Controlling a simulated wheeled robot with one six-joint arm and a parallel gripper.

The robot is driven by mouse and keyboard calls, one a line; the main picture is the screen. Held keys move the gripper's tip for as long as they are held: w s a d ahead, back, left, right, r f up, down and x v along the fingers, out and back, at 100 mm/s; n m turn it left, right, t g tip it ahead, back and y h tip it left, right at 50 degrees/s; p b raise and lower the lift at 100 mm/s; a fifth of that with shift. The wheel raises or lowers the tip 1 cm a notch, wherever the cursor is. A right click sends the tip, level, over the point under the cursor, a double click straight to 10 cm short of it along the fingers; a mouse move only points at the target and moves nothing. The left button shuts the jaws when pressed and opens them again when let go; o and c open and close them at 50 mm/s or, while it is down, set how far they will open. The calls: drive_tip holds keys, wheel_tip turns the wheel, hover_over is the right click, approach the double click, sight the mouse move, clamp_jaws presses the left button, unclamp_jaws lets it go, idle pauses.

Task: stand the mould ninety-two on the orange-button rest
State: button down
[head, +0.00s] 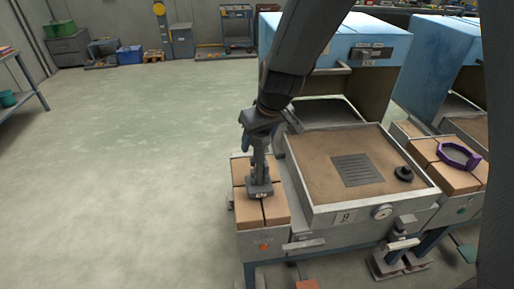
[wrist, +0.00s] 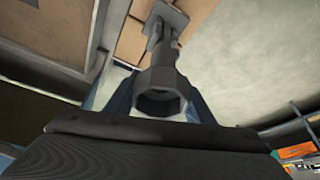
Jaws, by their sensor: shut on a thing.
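The grey mould (head: 260,178) is upright over the brick-topped rest (head: 242,212) on the left, which has an orange button (head: 263,246) on its front. The mould has a flat base with a small label too small to read surely. Its base is at the bricks, touching or very nearly; I cannot tell which. My gripper (head: 259,128) is shut on the mould's upper end. In the wrist view the mould's eight-sided end (wrist: 162,98) sits between the blue fingers, and its stem runs to the base (wrist: 165,18) over the bricks.
A sand-coloured tray (head: 310,180) with a slotted grate and a black knob (head: 403,173) is just right of the rest. A blue hooded oven (head: 340,45) stands behind it. A purple ring (head: 459,154) lies on another brick rest at right. Open floor lies left.

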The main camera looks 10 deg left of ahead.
drive_tip(key=shift+f, duration=1.2)
drive_tip(key=shift+f+b, duration=0.15)
drive_tip(key=shift+b, duration=0.2)
drive_tip(key=c, duration=0.8)
unclamp_jaws()
drive_tip(key=shift+c, duration=0.2)
drive_tip(key=shift+r, duration=0.3)
drive_tip(key=v, duration=1.1)
drive_tip(key=shift+s+r+b, duration=0.15)
drive_tip(key=shift+r+b, duration=0.15)
drive_tip(key=shift+b, duration=0.05)
drive_tip(key=s+d+f+m+g+h, duration=0.1)
drive_tip(key=s+d+f+m, duration=0.1)
drive_tip(key=d, duration=0.5)
drive_tip(key=s+d+f+m+h, duration=0.1)
drive_tip(key=s+d+f+m, duration=0.2)
drive_tip(key=s+d, duration=0.3)
drive_tip(key=s+d+f+m+g, duration=0.1)
drive_tip(key=s+d+f+m, duration=0.1)
drive_tip(key=d, duration=0.8)
drive_tip(key=s+f, duration=0.1)
drive_tip(key=s, duration=0.1)
drive_tip(key=shift+s+d+f+g+h, duration=0.25)
drive_tip(key=shift+f+g+h, duration=0.05)
drive_tip(key=shift+f+h, duration=0.1)
